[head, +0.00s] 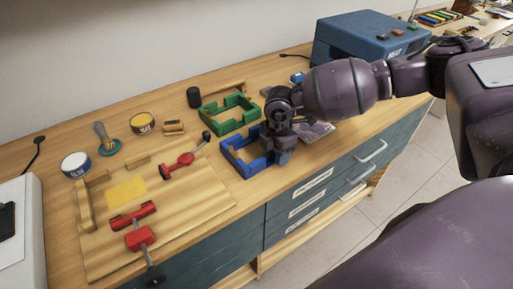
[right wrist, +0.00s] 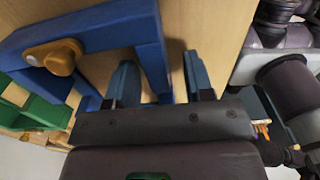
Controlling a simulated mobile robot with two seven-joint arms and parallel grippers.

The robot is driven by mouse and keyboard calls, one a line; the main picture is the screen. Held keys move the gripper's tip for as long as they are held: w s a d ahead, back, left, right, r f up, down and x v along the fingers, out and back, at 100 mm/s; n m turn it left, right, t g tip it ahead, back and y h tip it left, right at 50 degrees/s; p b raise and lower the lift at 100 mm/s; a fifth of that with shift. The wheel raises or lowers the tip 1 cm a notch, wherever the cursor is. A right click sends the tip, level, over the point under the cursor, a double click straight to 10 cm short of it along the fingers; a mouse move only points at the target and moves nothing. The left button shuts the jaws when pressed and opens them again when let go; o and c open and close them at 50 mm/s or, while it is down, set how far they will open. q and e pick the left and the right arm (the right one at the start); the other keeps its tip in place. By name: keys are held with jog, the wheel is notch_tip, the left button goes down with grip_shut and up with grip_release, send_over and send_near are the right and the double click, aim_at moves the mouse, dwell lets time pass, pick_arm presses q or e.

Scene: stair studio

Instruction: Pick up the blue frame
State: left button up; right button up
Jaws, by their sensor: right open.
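The blue frame (head: 241,167) lies on the wooden bench top, close to its front edge, in the head view. My right gripper (head: 279,156) is at the frame's right side, pointing down, and hides part of that side. In the right wrist view the blue frame (right wrist: 95,32) fills the upper left. One of its side bars runs down into the gap between the two fingers of my right gripper (right wrist: 161,82). The fingers stand apart, with visible room around the bar, so the gripper is open. My left gripper is not in view.
A green frame (head: 230,113) lies just behind the blue one. A wooden board (head: 185,215) with red clamps (head: 141,237) is to the left. A glue tin (head: 75,164) and a yellow tin (head: 143,122) stand behind it. A blue box (head: 360,40) stands at the back right.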

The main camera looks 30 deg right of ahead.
grip_shut()
jog(key=shift+r, duration=0.1)
dwell(0.3)
